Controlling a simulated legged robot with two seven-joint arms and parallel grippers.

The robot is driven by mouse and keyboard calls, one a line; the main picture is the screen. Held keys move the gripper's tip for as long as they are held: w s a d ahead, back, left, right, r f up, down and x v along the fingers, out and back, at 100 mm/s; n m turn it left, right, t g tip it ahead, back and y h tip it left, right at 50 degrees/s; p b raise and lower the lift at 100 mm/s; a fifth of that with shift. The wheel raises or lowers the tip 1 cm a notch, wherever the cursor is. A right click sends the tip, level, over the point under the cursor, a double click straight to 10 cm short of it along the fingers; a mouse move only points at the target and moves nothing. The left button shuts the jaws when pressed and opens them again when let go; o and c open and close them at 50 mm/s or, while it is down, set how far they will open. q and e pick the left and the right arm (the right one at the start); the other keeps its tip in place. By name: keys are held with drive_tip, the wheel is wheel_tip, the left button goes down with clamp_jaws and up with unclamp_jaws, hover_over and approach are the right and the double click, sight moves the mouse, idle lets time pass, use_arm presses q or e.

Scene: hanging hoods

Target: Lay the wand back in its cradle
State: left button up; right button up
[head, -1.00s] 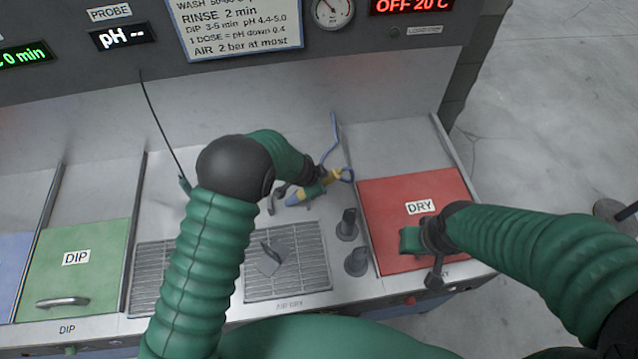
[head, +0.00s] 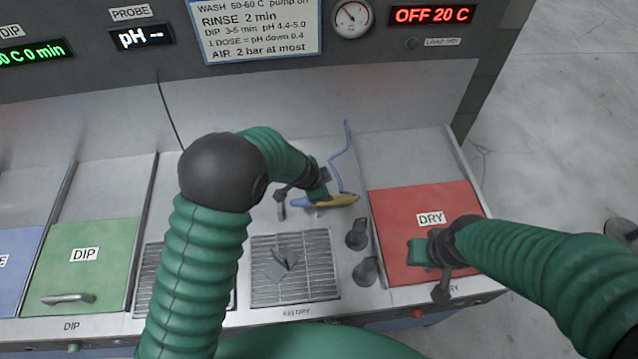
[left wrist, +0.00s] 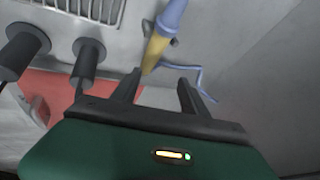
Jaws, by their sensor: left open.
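The wand (head: 340,200), yellow with a blue end and a thin blue hose, lies nearly level on the steel top left of the red DRY lid. It also shows in the left wrist view (left wrist: 155,48), just beyond my fingertips. A small dark bracket beside it, partly hidden behind the wand, may be the cradle (left wrist: 174,41); I cannot tell whether the wand rests in it. My left gripper (head: 308,190) is at the wand; its fingers (left wrist: 160,84) are apart with nothing between them. My right gripper (head: 432,260) is over the red lid; its fingers are unclear.
Two dark pegs (head: 357,235) (head: 366,271) stand between the drying rack (head: 295,292) and the red DRY lid (head: 455,205). A grey folded piece (head: 282,262) sits on the rack. A green DIP lid (head: 85,270) is at left. A thin black cable (head: 168,110) hangs behind my left arm.

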use_arm(q)
drive_tip(key=s+a+r+n+g, duration=0.1)
drive_tip(key=s+a+r+n, duration=0.5)
drive_tip(key=s+a+r, duration=0.4)
drive_tip(key=s+a+f+n+g+y, duration=0.1)
drive_tip(key=s+a+n, duration=0.3)
drive_tip(key=s, duration=0.3)
drive_tip(key=s+a+n+y, duration=0.2)
drive_tip(key=s+a+n, duration=0.1)
drive_tip(key=s, duration=0.3)
drive_tip(key=shift+s+b+x, duration=0.2)
drive_tip(key=shift+b+x, duration=0.6)
drive_tip(key=shift+x, duration=0.05)
drive_tip(key=shift+s+b+x, duration=0.2)
drive_tip(key=shift+b+x, duration=0.6)
drive_tip(key=shift+b, duration=0.05)
drive_tip(key=shift+s+b+x, duration=0.2)
drive_tip(key=shift+b+x, duration=0.6)
drive_tip(key=shift+x, duration=0.05)
use_arm(e)
drive_tip(key=shift+s+a+f, duration=0.1)
drive_tip(key=shift+a+f, duration=0.1)
drive_tip(key=shift+f, duration=0.6)
drive_tip(key=shift+w+a+f, duration=0.1)
drive_tip(key=shift+a+f, duration=0.05)
drive_tip(key=shift+f, duration=0.65)
drive_tip(key=shift+s+a+f, duration=0.1)
drive_tip(key=shift+a+f, duration=0.1)
drive_tip(key=shift+f, duration=0.6)
